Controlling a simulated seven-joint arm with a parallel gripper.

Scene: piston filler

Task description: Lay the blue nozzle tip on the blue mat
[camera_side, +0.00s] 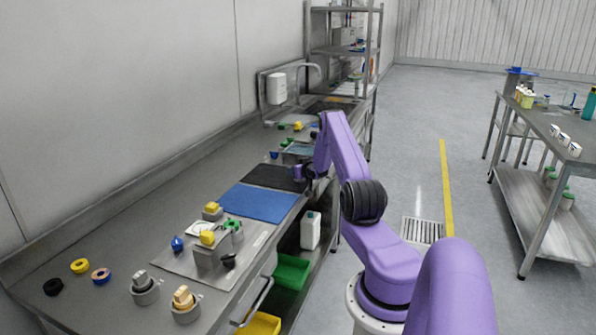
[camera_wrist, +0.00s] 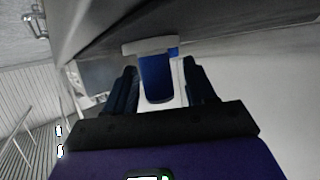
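In the side view a small blue piece (camera_side: 177,243), which looks like a nozzle tip, stands on the grey board near the front of the bench. The blue mat (camera_side: 258,204) lies flat and bare in the middle of the bench. My gripper (camera_side: 303,173) is above the bench by the dark mat, beyond the blue mat. In the wrist view its two fingers (camera_wrist: 160,85) are apart. A rounded blue shape (camera_wrist: 155,78) with a grey bar across its top shows between them; I cannot tell what it is or whether it is touched.
A dark mat (camera_side: 275,177) lies behind the blue mat. The grey board (camera_side: 188,265) carries a grey fixture with yellow and green parts. Rings and knobs lie nearer the front. Small blue (camera_side: 275,155), green and yellow parts lie towards the sink. Green and yellow bins are below.

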